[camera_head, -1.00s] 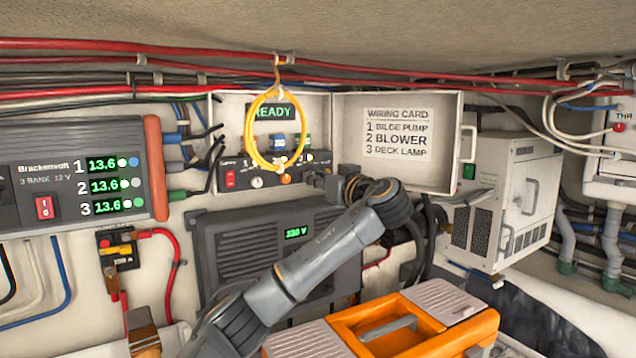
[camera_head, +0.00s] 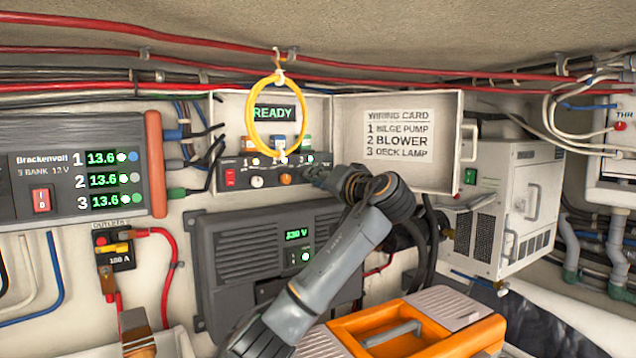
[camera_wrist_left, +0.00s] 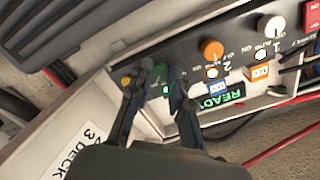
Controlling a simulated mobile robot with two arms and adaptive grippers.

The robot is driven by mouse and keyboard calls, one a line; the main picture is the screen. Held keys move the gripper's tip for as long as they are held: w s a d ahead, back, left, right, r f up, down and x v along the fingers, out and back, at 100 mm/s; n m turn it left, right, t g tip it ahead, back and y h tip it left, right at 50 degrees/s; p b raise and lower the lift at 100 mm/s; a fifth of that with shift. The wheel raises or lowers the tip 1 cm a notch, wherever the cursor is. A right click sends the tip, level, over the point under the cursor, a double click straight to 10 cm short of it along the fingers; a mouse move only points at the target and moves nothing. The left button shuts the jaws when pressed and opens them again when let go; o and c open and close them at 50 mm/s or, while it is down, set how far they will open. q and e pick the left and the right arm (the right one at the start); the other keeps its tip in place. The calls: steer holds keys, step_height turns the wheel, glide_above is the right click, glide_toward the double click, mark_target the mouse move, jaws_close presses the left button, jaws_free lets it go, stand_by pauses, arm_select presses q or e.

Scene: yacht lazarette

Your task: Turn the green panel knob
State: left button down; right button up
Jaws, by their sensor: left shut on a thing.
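The green panel knob (camera_wrist_left: 160,73) sits at the end of the dark switch panel (camera_wrist_left: 195,60) in the left wrist view, past the orange knob (camera_wrist_left: 212,50) and the white knob (camera_wrist_left: 271,26). My left gripper (camera_wrist_left: 161,78) has one finger on each side of the green knob and is shut on it. In the head view my left gripper (camera_head: 316,176) reaches the right end of the switch panel (camera_head: 232,180) and hides the green knob. The green READY display (camera_head: 273,113) is lit above the panel. My right gripper is not in view.
A yellow cable loop (camera_head: 249,112) hangs in front of the open panel box. Its door with the wiring card (camera_head: 398,135) stands open to the right, close to my gripper. An orange toolbox (camera_head: 440,341) lies below my arm.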

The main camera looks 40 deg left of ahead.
arm_select(q)
steer(key=shift+m, duration=0.3)
steer(key=c, duration=1.2)
jaws_free()
steer(key=shift+d, duration=0.1)
steer(key=v, duration=1.2)
